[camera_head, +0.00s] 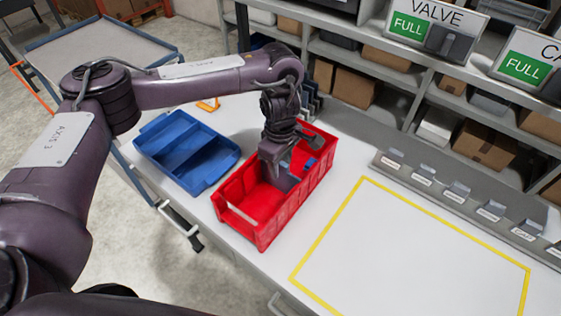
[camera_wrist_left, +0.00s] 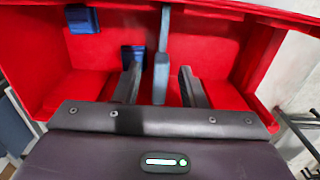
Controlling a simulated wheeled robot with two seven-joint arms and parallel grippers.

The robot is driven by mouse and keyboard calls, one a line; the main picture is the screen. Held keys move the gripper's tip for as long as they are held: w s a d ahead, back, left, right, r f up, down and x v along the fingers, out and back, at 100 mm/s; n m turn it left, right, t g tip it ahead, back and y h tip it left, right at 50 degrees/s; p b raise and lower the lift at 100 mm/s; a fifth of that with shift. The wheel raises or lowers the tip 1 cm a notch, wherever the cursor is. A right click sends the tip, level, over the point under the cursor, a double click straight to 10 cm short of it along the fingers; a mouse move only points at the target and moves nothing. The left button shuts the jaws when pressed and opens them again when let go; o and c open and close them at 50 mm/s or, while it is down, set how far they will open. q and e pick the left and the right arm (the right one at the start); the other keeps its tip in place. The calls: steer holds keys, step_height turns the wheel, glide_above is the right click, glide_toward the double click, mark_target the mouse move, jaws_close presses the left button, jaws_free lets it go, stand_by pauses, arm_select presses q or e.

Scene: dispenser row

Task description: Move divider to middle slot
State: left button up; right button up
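A red bin (camera_head: 262,230) stands on the white table, and its red walls also fill much of the left wrist view (camera_wrist_left: 60,90). A grey-blue divider (camera_wrist_left: 162,68) stands upright in it. My left gripper (camera_head: 277,165) reaches down into the bin from above. In the left wrist view its two dark fingers (camera_wrist_left: 160,88) are apart, one on each side of the divider, with a visible gap on both sides. In the head view the gripper hides much of the divider. My right gripper is not in view.
A blue bin (camera_head: 160,137) with compartments stands left of the red bin. A yellow-outlined area (camera_head: 420,265) to the right is empty. A grey rail (camera_head: 450,195) with several labelled holders runs behind it. Shelves with boxes (camera_head: 354,86) stand at the back.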

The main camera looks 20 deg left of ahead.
arm_select(q)
steer(key=shift+r, duration=3.9)
steer(key=shift+f, duration=0.1)
